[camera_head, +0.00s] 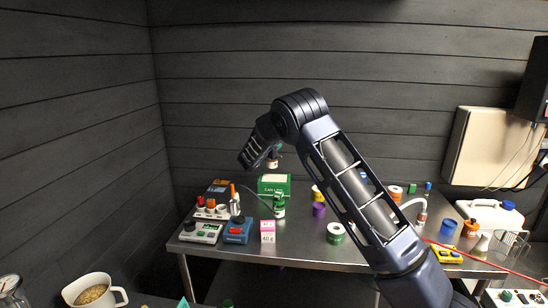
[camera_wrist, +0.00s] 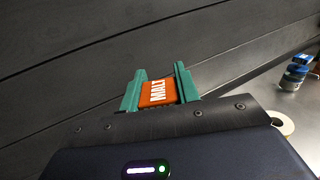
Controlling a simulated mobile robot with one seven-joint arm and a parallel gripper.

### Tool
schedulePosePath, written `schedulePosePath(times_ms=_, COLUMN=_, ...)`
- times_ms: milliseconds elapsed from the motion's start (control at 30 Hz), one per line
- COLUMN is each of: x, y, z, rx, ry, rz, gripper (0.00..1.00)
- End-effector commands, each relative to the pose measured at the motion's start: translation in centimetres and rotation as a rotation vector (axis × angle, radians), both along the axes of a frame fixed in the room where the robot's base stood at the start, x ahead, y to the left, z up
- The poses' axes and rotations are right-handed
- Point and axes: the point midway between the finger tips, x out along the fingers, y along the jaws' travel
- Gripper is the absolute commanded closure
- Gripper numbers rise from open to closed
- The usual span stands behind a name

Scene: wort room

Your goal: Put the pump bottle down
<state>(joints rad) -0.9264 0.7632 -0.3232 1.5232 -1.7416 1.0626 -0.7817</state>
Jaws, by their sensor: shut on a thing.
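My gripper (camera_wrist: 160,90) has teal fingers shut on an orange item lettered MALT (camera_wrist: 158,91). Only its orange face shows between the fingers; no pump head is visible, so its full shape is hidden. In the head view, my gripper (camera_head: 271,153) hangs over the back part of the steel table (camera_head: 300,242). The small lower end of the held item (camera_head: 272,164) shows under it, above a green box (camera_head: 274,185) in the picture and apart from the tabletop.
A green jar (camera_head: 279,206), a pink-and-white carton (camera_head: 267,231), a blue device (camera_head: 237,230) and a tray of red-capped bottles (camera_head: 211,209) crowd the left side. A green-and-white roll (camera_head: 335,233) stands near the middle. A white jug (camera_head: 490,215) is at right. Bare steel shows near the front edge.

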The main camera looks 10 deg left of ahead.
Motion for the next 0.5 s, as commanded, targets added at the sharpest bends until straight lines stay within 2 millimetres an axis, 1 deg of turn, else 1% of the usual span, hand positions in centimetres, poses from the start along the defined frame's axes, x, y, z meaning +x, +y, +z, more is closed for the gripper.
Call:
schedulePosePath(times_ms=267, x=0.0, y=0.0, z=-1.4, rx=-0.001, ry=-0.002, rz=-0.001, gripper=1.00)
schedulePosePath(times_ms=500, x=0.0, y=0.0, z=-4.4, rx=-0.002, ry=-0.001, rz=-0.001, gripper=1.00)
